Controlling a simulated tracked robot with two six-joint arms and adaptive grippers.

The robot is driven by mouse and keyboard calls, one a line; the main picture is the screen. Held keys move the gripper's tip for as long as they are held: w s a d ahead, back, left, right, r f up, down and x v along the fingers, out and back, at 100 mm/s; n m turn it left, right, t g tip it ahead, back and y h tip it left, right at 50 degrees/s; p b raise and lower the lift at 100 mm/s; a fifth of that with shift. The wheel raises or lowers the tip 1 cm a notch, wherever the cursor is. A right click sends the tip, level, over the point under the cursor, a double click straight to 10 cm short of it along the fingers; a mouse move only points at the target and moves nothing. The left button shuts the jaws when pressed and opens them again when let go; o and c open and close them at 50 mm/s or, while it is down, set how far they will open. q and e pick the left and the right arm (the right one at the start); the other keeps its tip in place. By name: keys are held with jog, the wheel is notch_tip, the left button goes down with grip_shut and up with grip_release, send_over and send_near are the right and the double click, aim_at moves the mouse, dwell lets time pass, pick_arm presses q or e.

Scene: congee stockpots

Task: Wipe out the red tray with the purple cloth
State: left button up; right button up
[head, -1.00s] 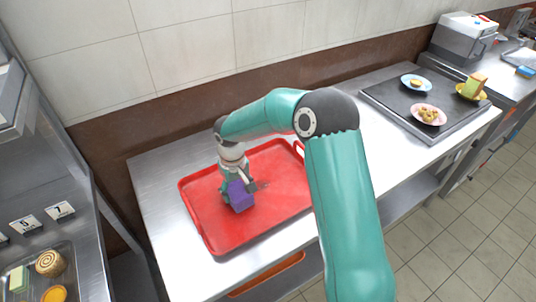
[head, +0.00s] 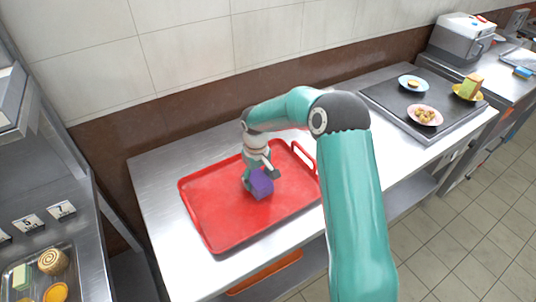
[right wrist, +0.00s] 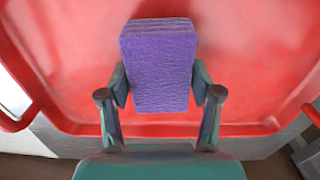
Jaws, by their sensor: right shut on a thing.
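The red tray (head: 214,214) lies on the steel counter, with raised rims and handles at its ends. My right gripper (head: 256,178) is over the right half of the tray and is shut on the folded purple cloth (head: 262,184). In the right wrist view the purple cloth (right wrist: 160,68) sits between the two fingers of my right gripper (right wrist: 160,88), above or against the floor of the red tray (right wrist: 255,50). Whether the cloth's lower end touches the tray floor is hidden. My left gripper is not in view.
A dark slab (head: 375,96) with small plates of food lies on the counter's right part. A tiled wall (head: 190,50) stands behind. A display case (head: 40,260) with food is at the left. Bare steel counter surrounds the tray.

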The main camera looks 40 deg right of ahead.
jog(key=shift+s+d+p, duration=0.15)
jog(key=shift+s+d, duration=0.05)
jog(key=shift+d, duration=0.8)
jog(key=shift+s+d+p, duration=0.15)
jog(key=shift+d, duration=0.8)
notch_tip(320, 180, up, 4)
jog(key=shift+a+r+p, duration=0.1)
jog(key=shift+p, duration=1)
jog(key=shift+r+p, duration=1.15)
jog(key=shift+r, duration=0.8)
